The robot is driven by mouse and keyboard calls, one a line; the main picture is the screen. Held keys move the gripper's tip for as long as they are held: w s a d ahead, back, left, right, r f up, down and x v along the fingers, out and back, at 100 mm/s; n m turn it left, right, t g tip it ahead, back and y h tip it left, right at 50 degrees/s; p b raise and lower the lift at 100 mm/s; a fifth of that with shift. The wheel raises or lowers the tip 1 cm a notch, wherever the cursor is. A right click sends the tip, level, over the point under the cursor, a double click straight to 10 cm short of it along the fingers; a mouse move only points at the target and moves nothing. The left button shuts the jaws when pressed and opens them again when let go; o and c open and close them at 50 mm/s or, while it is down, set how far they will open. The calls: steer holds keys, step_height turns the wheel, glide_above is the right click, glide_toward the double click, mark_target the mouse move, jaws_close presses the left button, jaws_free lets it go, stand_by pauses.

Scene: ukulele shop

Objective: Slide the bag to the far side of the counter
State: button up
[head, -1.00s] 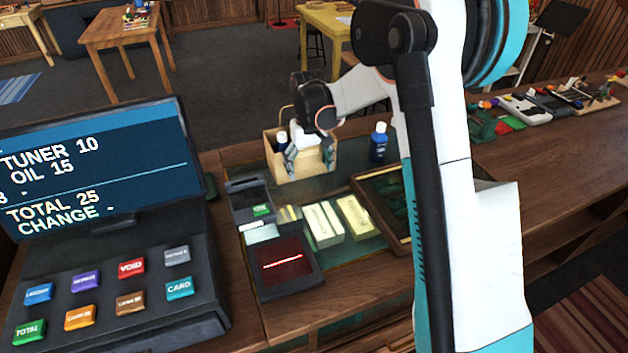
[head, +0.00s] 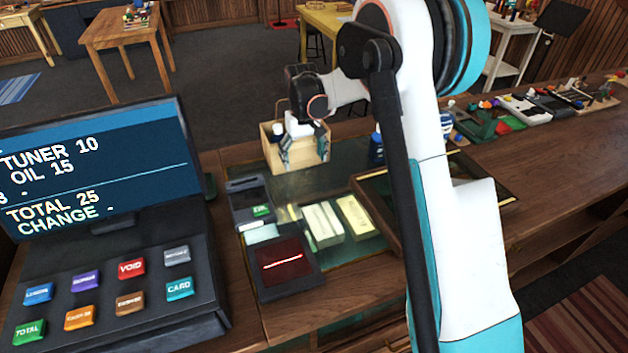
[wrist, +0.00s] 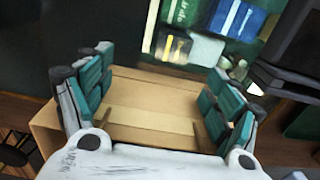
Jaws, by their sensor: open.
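The bag (head: 298,162) is a tan, box-like carrier at the far side of the counter (head: 520,165). A dark bottle with a white cap (head: 278,130) shows at its left top. My gripper (head: 303,149) is open, its teal fingers pointing down in front of the bag's near face or over it; contact is hard to tell. In the wrist view the bag (wrist: 150,100) lies between and beyond my two spread gripper fingers (wrist: 155,100). My arm hides part of the counter to the right of the bag.
A cash register (head: 110,290), a card terminal (head: 247,200), a scanner pad with a red line (head: 283,262) and small boxes (head: 323,223) stand nearer. A dark blue bottle (head: 376,148) is right of the bag, beside a framed tray (head: 370,190). Clear glass lies before the bag.

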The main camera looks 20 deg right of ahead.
steer(key=shift+w+a, duration=0.1)
steer(key=shift+w, duration=1.05)
steer(key=shift+s+r+p, duration=0.2)
steer(key=shift+s+r, duration=0.35)
steer(key=shift+s, duration=0.25)
steer(key=shift+s+r+p, duration=0.2)
steer(key=shift+s+r, duration=0.3)
steer(key=shift+s, duration=0.3)
step_height(320, 180, up, 12)
steer(key=p, duration=0.6)
steer(key=shift+p, duration=0.3)
